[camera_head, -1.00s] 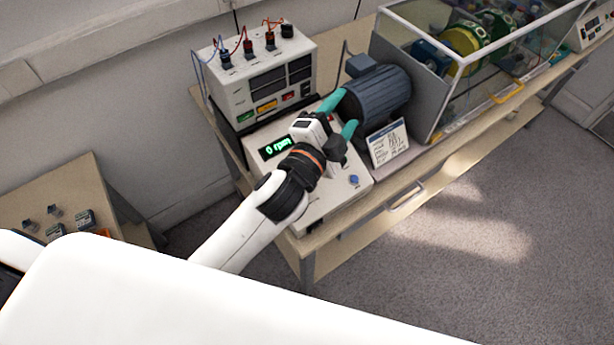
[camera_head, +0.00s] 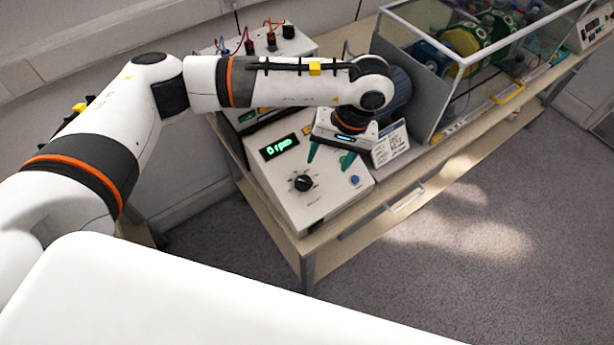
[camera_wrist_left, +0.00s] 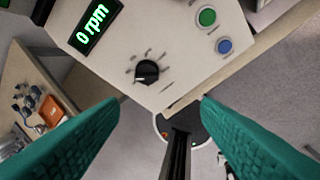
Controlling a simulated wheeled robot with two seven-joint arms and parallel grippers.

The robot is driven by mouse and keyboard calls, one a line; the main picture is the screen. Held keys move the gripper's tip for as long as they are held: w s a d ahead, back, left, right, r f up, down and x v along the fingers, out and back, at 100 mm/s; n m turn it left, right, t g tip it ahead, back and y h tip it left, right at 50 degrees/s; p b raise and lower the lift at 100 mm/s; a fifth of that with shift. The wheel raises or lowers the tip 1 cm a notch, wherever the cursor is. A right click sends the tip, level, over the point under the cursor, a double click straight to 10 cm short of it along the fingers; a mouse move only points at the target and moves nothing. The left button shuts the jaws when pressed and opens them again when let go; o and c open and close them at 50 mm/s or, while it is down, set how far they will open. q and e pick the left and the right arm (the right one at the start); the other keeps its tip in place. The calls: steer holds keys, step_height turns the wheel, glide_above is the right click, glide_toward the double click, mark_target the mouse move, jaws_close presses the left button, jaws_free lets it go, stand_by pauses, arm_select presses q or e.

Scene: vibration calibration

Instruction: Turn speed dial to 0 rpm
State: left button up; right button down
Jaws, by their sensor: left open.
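The speed control box (camera_head: 326,208) stands on the bench, with its black dial (camera_head: 303,183) in the middle of its sloped face. Its green display (camera_head: 279,146) reads 0 rpm; the same reading shows in the left wrist view (camera_wrist_left: 95,25). The dial (camera_wrist_left: 147,71) lies beyond my fingertips in the wrist view, with nothing touching it. My left gripper (camera_head: 329,158) is open and empty above the far part of the box, its teal fingers apart. My right gripper is not in view.
A blue button (camera_head: 355,180) is on the box, and a green one (camera_wrist_left: 207,16) beside it in the wrist view. A white card (camera_head: 390,146) and a dark motor are to the right. A glass-sided enclosure (camera_head: 432,100) stands further right.

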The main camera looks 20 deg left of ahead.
mark_target(306, 180)
arm_select(q)
steer(key=shift+y, duration=0.5)
steer(key=p+x, duration=0.1)
steer(key=x, duration=0.2)
steer(key=a+p+x, duration=0.1)
steer(key=p+x, duration=0.1)
steer(key=x, duration=0.2)
steer(key=p+x, duration=0.1)
steer(key=x, duration=0.2)
steer(key=shift+w+a+p, duration=0.3)
steer(key=shift+w, duration=0.05)
steer(key=shift+a+f, duration=0.15)
steer(key=shift+f, duration=0.5)
